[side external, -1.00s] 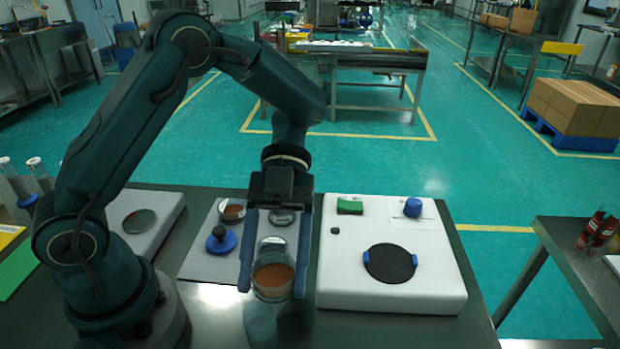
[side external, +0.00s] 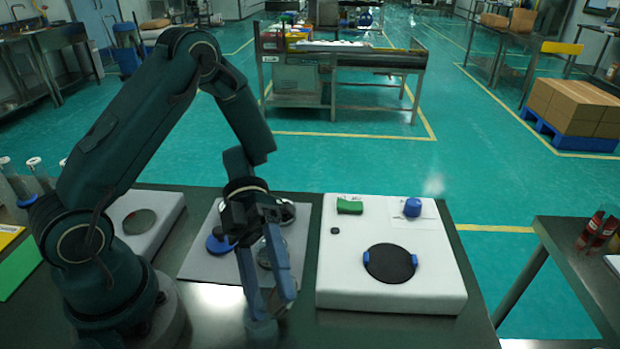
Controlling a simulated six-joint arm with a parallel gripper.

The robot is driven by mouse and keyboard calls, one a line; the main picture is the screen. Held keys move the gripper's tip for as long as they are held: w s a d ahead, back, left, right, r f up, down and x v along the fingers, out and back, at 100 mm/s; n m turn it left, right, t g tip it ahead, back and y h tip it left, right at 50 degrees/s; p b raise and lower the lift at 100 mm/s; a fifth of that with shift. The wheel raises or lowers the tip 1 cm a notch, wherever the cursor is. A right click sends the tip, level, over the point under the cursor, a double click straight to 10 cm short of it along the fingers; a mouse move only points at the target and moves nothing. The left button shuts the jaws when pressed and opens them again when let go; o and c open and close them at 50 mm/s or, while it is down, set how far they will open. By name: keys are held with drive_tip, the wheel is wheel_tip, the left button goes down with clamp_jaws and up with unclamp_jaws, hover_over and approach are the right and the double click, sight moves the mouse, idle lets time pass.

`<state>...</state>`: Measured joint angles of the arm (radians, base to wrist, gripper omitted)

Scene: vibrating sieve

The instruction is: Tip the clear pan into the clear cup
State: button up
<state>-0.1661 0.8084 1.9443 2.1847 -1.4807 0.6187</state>
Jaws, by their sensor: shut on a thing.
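My gripper (side external: 271,303) points down and is turned, with its blue fingers over the table just left of the white machine. It is shut on the clear pan (side external: 271,296), which is hard to make out between the fingertips and seems tilted. I cannot see any brown powder in it from here. The clear cup (side external: 262,331) stands on the dark table just under the fingertips, faint against the surface. What is inside the cup cannot be told.
The white machine (side external: 440,290) with a black disc (side external: 390,263) stands close on the right. A grey mat (side external: 204,262) with a blue knobbed piece (side external: 219,244) and a clear round dish (side external: 270,250) lies behind the gripper. A grey scale (side external: 165,214) is at left.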

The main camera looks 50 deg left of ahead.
drive_tip(key=m+h, duration=0.1)
drive_tip(key=m, duration=0.1)
drive_tip(key=f+m+h, duration=0.1)
drive_tip(key=shift+s+a+m+h, duration=0.3)
drive_tip(key=shift+s+a+m, duration=0.1)
drive_tip(key=m, duration=0.1)
drive_tip(key=m+h, duration=0.2)
drive_tip(key=m, duration=0.1)
drive_tip(key=shift+s+a, duration=0.35)
drive_tip(key=shift+a, duration=0.05)
idle(0.7)
